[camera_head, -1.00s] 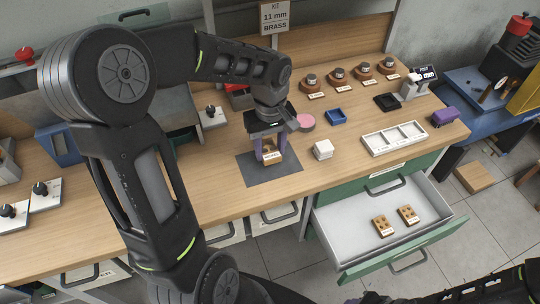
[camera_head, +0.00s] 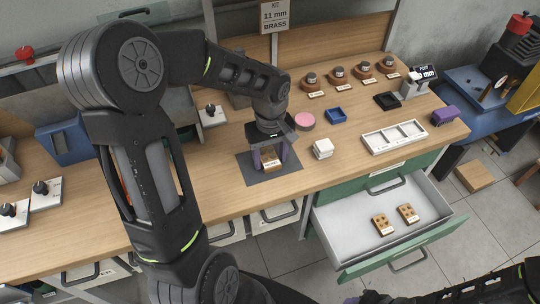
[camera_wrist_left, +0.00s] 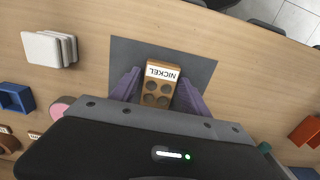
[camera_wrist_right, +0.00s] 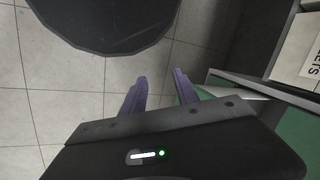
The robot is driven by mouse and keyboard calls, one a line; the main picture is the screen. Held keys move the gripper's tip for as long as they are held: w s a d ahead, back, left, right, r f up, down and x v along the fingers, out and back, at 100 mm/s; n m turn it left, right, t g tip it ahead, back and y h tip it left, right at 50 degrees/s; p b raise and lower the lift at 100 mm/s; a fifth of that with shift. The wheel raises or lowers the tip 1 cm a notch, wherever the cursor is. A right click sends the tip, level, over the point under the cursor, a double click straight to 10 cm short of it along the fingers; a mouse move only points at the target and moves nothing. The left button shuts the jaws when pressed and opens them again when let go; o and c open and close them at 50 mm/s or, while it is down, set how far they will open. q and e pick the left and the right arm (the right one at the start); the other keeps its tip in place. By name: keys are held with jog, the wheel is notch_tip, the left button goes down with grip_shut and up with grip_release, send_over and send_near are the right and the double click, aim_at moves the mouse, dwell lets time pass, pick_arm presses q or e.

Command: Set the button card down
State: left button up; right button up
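The button card (camera_head: 268,164) is a small brown block with a white NICKEL label and several round holes. It lies on a dark grey mat (camera_head: 286,181) on the workbench. In the left wrist view the card (camera_wrist_left: 158,92) shows between the purple fingers. My left gripper (camera_head: 270,158) points down over the mat and is open, one finger on each side of the card, with narrow gaps visible. My right gripper (camera_wrist_right: 160,76) is open and empty above the floor, away from the bench; its fingers are not clear in the head view.
An open drawer (camera_head: 335,241) below the bench holds two similar brown cards (camera_head: 382,225). A white stacked block (camera_head: 323,149), pink disc (camera_head: 305,121), blue tray (camera_head: 336,116) and white sectioned tray (camera_head: 395,138) stand right of the mat.

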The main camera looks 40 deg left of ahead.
aim_at(270, 160)
pick_arm(q)
jog(key=shift+o, duration=0.9)
jog(key=shift+r, duration=0.15)
jog(key=shift+r, duration=0.2)
notch_tip(270, 160, up, 12)
jog(key=shift+f, duration=0.15)
dwell(1.2)
